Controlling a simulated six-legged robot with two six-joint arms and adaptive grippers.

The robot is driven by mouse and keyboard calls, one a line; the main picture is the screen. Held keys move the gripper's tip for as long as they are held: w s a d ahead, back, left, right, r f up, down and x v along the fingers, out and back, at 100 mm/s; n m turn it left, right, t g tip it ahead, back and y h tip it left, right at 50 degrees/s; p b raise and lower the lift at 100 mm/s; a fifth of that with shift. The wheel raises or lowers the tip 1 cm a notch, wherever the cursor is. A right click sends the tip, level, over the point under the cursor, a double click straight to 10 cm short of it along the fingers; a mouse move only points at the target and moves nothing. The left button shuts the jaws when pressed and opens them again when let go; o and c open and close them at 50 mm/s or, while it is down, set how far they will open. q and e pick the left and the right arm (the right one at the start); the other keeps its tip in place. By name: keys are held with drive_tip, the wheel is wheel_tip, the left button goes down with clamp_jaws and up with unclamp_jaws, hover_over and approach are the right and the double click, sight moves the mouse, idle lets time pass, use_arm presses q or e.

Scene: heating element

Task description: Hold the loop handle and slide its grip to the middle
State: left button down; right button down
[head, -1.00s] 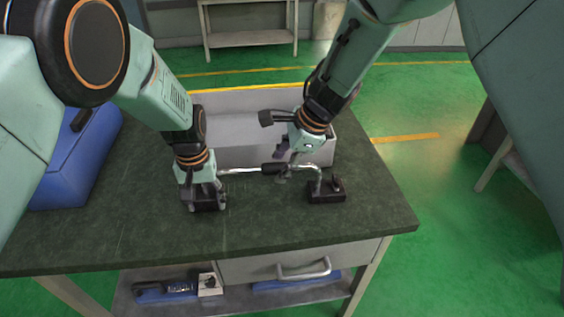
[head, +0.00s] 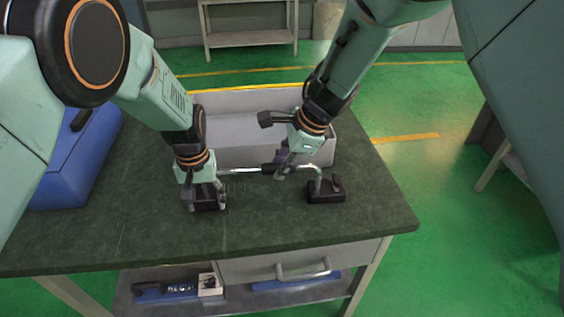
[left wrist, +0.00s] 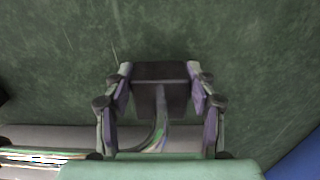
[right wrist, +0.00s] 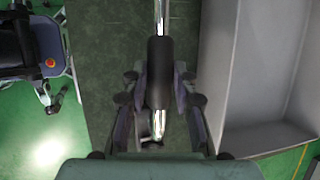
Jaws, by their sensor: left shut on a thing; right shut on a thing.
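The loop handle is a chrome bar (head: 245,170) raised above the dark bench top between two black end blocks. Its right block (head: 326,193) is free on the bench. My left gripper (head: 204,196) points down and is shut on the left block (left wrist: 160,73), with a finger on each side. A black cylindrical grip (right wrist: 160,70) sits around the bar; it also shows in the head view (head: 268,168), right of the bar's middle. My right gripper (right wrist: 160,90) is shut on this grip, nearer its lower end in the right wrist view. The fingers partly hide it.
A grey open bin (head: 235,155) stands close behind the handle. A blue case (head: 75,160) is at the bench's left. The bench top (head: 130,235) in front is clear. A drawer (head: 300,262) is below the front edge.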

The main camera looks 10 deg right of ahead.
sight(268, 165)
idle(0.3)
drive_tip(key=shift+w+a, duration=0.1)
drive_tip(key=shift+a, duration=1.5)
drive_tip(key=c, duration=1.1)
unclamp_jaws()
drive_tip(key=shift+d, duration=0.1)
drive_tip(key=shift+o, duration=0.2)
drive_tip(key=v, duration=1.2)
